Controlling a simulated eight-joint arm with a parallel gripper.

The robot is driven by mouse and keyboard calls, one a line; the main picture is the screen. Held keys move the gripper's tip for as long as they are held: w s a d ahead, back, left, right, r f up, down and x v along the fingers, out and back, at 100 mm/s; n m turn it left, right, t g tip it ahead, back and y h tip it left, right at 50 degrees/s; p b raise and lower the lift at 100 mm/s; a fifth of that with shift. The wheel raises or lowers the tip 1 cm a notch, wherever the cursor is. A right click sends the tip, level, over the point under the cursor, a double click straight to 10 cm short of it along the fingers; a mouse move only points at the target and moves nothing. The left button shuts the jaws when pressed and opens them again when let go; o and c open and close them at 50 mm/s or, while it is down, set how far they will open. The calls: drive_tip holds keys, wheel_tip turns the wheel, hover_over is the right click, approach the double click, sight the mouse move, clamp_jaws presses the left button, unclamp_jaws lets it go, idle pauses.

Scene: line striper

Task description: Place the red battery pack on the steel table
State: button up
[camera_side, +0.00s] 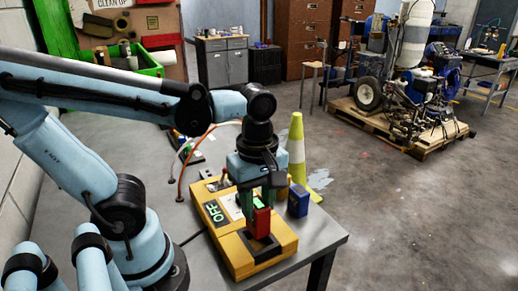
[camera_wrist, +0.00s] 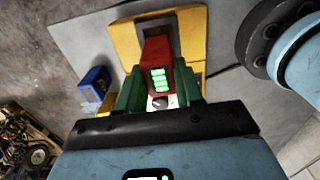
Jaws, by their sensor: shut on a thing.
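The red battery pack (camera_side: 261,223) is upright between the green fingers of my gripper (camera_side: 262,200), which is shut on it. The pack's lower end is over the dark recess at the front of a yellow unit (camera_side: 230,246) with a green "OFF" display. I cannot tell whether it still touches the recess. In the wrist view, the red pack (camera_wrist: 157,52) shows green lit bars, with the fingers of my gripper (camera_wrist: 158,88) on both sides.
A blue pack (camera_side: 298,202) stands on the table right of the yellow unit. A yellow-and-white cone (camera_side: 296,150) stands just behind. An orange hose (camera_side: 183,172) and a black cable lie by the unit. Bare tabletop lies at front right, near the edge.

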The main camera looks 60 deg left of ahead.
drive_tip(key=shift+r, duration=0.35)
